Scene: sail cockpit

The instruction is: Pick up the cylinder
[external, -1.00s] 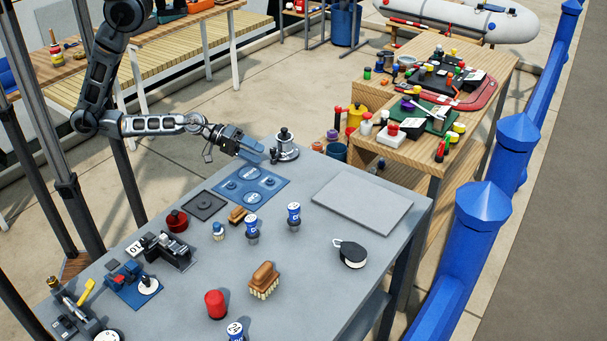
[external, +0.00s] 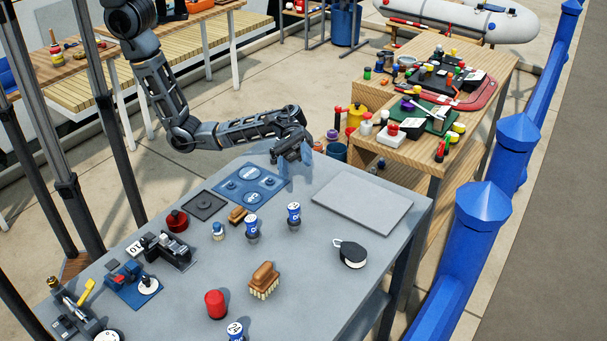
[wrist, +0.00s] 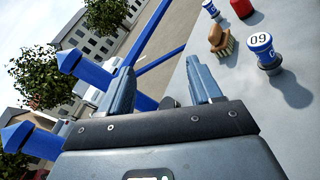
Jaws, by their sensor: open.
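A red cylinder (external: 215,304) stands upright near the front of the grey table (external: 330,262); its lower part shows at the top of the wrist view (wrist: 242,8). Two blue-and-white cylinders, one on the left (external: 252,227) and one on the right (external: 294,214), stand mid-table, and a third (external: 236,332) is at the front edge. One marked 09 shows in the wrist view (wrist: 263,50). Which one is meant is unclear. My gripper (external: 298,160) is open and empty above the table's far edge, apart from all of them. Its two fingers show in the wrist view (wrist: 162,85).
A wooden brush (external: 264,281) stands beside the red cylinder. A black-and-white pulley block (external: 351,253) and a flat grey board (external: 362,201) lie to the right. A blue panel (external: 240,185), a red pot (external: 177,220) and small fittings crowd the left. The centre right is fairly clear.

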